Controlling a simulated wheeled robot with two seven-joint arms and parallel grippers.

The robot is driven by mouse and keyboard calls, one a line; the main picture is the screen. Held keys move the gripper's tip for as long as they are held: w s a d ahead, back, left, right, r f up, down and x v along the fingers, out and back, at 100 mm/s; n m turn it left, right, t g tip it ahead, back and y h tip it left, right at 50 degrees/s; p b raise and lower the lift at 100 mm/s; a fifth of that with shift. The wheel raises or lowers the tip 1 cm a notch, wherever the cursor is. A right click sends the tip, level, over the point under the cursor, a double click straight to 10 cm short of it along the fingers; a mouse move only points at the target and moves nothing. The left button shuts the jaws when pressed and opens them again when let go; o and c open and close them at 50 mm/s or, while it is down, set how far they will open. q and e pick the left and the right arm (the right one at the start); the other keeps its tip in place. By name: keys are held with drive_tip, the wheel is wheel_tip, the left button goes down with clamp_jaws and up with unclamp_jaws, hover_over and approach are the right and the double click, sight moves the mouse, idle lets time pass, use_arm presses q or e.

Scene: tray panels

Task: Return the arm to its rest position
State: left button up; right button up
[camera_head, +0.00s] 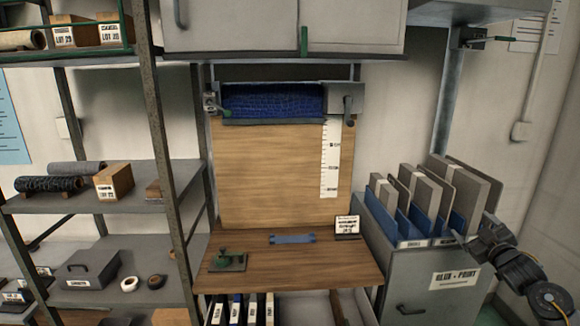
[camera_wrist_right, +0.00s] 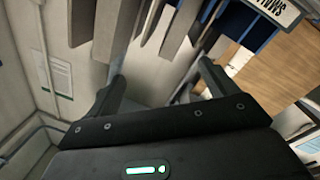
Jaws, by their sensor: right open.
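My right arm (camera_head: 530,285) comes in from the lower right of the head view. My right gripper (camera_head: 464,238) is beside the right end of the grey cabinet with the panel rack, near its front. In the right wrist view the two dark fingers of the gripper (camera_wrist_right: 160,80) stand apart with nothing between them. Grey panels (camera_wrist_right: 180,40) hang into the top of that view beyond the fingers. My left arm and gripper are not in view.
The grey cabinet (camera_head: 428,283) holds several grey panels (camera_head: 470,183) between blue dividers. Loaded shelves (camera_head: 110,200) fill the left side. A wall is close on the right.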

drive_tip(key=d+r+m+t+h, duration=0.1)
drive_tip(key=d+r+h, duration=0.2)
drive_tip(key=s+a+f+m+g, duration=0.1)
drive_tip(key=s+a+f+g, duration=0.15)
drive_tip(key=f, duration=1.15)
drive_tip(key=s+a+f+m+g, duration=0.1)
drive_tip(key=s+f+g, duration=0.25)
drive_tip(key=f, duration=1.15)
drive_tip(key=s+a+f+g+y, duration=0.1)
drive_tip(key=s+a+f+g, duration=0.15)
drive_tip(key=s+f, duration=0.65)
drive_tip(key=s+a+f+g, duration=0.1)
drive_tip(key=s+a+f, duration=0.35)
drive_tip(key=f, duration=0.85)
drive_tip(key=s+a+f+g+y+b, duration=0.1)
drive_tip(key=s+a+f+g, duration=0.2)
drive_tip(key=s, duration=1.3)
drive_tip(key=s+a+f+m+g+b, duration=0.1)
drive_tip(key=s+a+f+g, duration=0.1)
drive_tip(key=s+a+f, duration=0.7)
drive_tip(key=s+a+f+g+y+b, duration=0.1)
drive_tip(key=s+a+f+g, duration=0.2)
drive_tip(key=s, duration=1.9)
drive_tip(key=a+f, duration=0.4)
drive_tip(key=f, duration=0.5)
drive_tip(key=shift+s+f+g+y, duration=0.3)
drive_tip(key=shift+f+g, duration=0.05)
drive_tip(key=shift+f, duration=0.05)
